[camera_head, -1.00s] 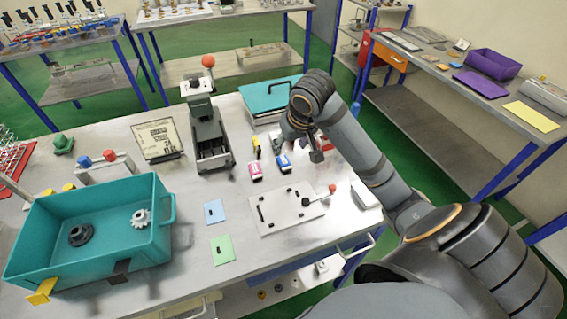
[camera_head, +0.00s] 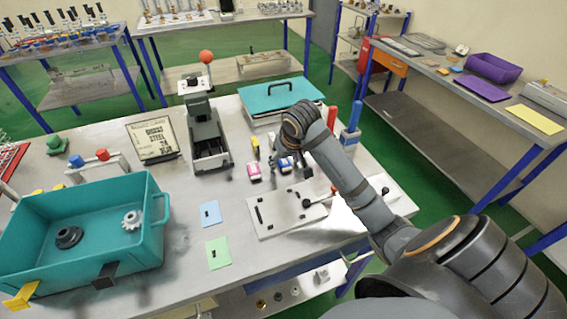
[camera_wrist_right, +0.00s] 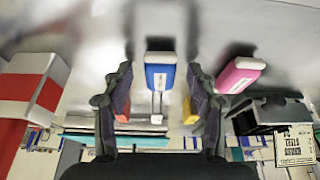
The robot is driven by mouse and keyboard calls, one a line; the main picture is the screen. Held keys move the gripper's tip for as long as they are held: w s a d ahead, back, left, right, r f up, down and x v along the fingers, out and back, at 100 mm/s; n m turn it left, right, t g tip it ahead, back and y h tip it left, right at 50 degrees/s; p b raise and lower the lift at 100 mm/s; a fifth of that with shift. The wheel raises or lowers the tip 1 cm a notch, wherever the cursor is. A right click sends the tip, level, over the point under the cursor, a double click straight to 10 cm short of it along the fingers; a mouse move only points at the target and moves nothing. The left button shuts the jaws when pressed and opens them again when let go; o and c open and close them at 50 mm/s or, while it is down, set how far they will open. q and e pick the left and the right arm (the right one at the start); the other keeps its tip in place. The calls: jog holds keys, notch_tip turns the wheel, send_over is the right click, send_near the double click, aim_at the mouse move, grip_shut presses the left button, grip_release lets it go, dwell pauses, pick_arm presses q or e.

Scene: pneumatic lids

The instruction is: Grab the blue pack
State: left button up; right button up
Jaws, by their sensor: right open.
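The blue pack (camera_head: 285,163) is a small blue and white box on the worktable, partly covered by my right gripper (camera_head: 292,157) in the head view. In the right wrist view the blue pack (camera_wrist_right: 160,75) shows between the two open fingers of the right gripper (camera_wrist_right: 159,72), with a gap on each side. It looks untouched. A pink pack (camera_head: 254,173) stands to its left in the head view. It shows at the right, outside the fingers, in the wrist view (camera_wrist_right: 240,75). My left gripper is not in view.
A yellow item (camera_head: 256,142) is close behind the packs. A teal case (camera_head: 280,95) lies at the back, and a grey press (camera_head: 207,135) stands left. A white plate with a lever (camera_head: 285,212) lies in front. A teal bin (camera_head: 90,235) sits front left.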

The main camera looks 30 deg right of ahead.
aim_at(285, 163)
jog(key=c, duration=1)
jog(key=shift+s, duration=0.1)
jog(key=shift+r, duration=0.15)
jog(key=shift+r, duration=0.25)
notch_tip(285, 163, up, 3)
jog(key=shift+f, duration=0.15)
jog(key=s+a+r+p, duration=0.8)
jog(key=s+r+p, duration=0.1)
jog(key=p, duration=0.5)
jog(key=shift+s+a+r+p, duration=0.3)
jog(key=shift+s, duration=0.6)
